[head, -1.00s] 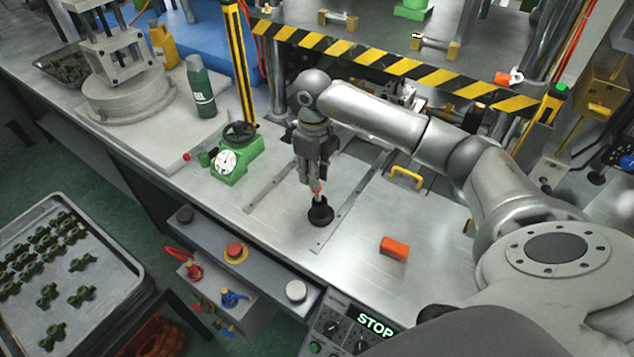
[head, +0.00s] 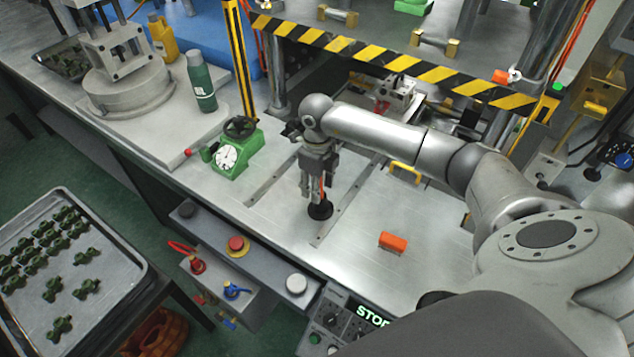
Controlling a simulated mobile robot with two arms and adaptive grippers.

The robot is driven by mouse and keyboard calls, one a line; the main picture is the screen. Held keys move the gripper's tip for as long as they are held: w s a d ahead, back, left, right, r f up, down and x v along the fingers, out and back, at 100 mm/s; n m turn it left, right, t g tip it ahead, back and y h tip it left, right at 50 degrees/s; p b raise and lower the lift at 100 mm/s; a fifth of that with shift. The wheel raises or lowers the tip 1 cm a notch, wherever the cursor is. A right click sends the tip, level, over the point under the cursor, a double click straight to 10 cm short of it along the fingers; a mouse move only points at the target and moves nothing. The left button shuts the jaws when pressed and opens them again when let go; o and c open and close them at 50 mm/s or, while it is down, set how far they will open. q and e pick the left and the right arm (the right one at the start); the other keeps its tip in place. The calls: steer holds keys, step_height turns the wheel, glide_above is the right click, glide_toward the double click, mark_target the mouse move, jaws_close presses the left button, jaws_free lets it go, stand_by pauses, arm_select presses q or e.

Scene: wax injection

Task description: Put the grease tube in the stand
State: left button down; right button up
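My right gripper (head: 317,194), on the arm from the right, points down over the bench with a slim orange-red piece between its fingers. I take this piece for the grease tube (head: 322,187); most of it is hidden by the fingers. The stand, a small black round holder (head: 320,210), is on the metal bench directly below. The tube's lower end is at the stand's mouth; how deep it sits inside cannot be seen. The fingers appear closed around the tube. My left gripper is not in view.
An orange block (head: 393,242) lies to the right on the bench (head: 345,262). A yellow-black striped press bar (head: 385,60) spans behind the arm. A control box with buttons (head: 236,246) fronts the bench.

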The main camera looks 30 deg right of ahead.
steer(key=shift+a+r, duration=0.15)
steer(key=r+b, duration=0.2)
steer(key=r, duration=0.1)
steer(key=r+b, duration=0.1)
steer(key=shift+w+d+r+b, duration=0.25)
steer(key=shift+d+r+b, duration=0.05)
steer(key=shift+r, duration=0.05)
step_height(320, 180, up, 5)
steer(key=shift+f+b, duration=0.15)
steer(key=shift+b, duration=0.15)
steer(key=shift+r, duration=0.6)
